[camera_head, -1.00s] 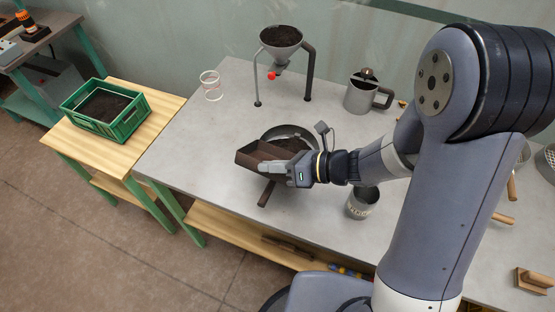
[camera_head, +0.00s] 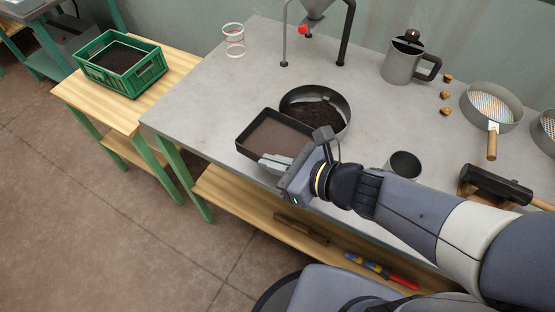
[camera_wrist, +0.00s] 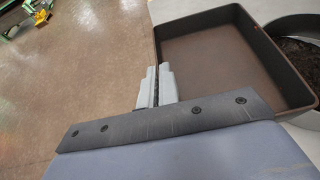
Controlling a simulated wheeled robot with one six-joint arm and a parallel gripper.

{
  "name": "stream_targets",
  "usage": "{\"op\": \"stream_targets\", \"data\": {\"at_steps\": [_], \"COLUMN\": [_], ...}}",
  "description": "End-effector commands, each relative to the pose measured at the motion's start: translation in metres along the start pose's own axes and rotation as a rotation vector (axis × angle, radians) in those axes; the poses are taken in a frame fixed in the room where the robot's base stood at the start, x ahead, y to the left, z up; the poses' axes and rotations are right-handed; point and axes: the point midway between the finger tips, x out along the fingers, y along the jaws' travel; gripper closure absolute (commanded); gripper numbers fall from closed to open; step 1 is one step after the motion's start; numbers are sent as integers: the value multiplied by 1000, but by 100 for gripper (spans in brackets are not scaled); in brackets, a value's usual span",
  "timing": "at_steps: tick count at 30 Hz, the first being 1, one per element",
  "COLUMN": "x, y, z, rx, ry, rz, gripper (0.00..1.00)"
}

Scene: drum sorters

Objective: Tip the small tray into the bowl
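The small tray (camera_head: 272,135) is dark brown and rectangular, and its floor looks bare. It is roughly level, just left of the round grey bowl (camera_head: 325,91), close to its rim. The bowl holds dark soil and sits on the grey table. My gripper (camera_head: 276,163) is shut on the tray's near wall. In the wrist view, the gripper's fingers (camera_wrist: 156,87) pinch the wall of the tray (camera_wrist: 212,55). The bowl (camera_wrist: 268,28) shows there at the right, partly hidden behind the tray.
A funnel stand (camera_head: 347,35), a clear cup (camera_head: 233,40) and a grey jug (camera_head: 403,63) stand farther back. A metal cup (camera_head: 404,165), a sieve (camera_head: 490,105) and a hammer (camera_head: 495,182) are to the right. A green crate of soil (camera_head: 122,62) sits on the left wooden bench.

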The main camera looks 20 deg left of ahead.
Motion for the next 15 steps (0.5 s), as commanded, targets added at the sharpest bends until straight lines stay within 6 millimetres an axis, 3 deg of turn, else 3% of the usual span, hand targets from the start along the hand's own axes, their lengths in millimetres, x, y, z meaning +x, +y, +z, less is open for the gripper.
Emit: {"op": "stream_targets", "data": {"at_steps": [10,15], "x": [-1,-6], "y": [0,0], "z": [2,15], "rx": [0,-1], "ry": [0,0], "rz": [-1,-1], "gripper": [100,100]}}
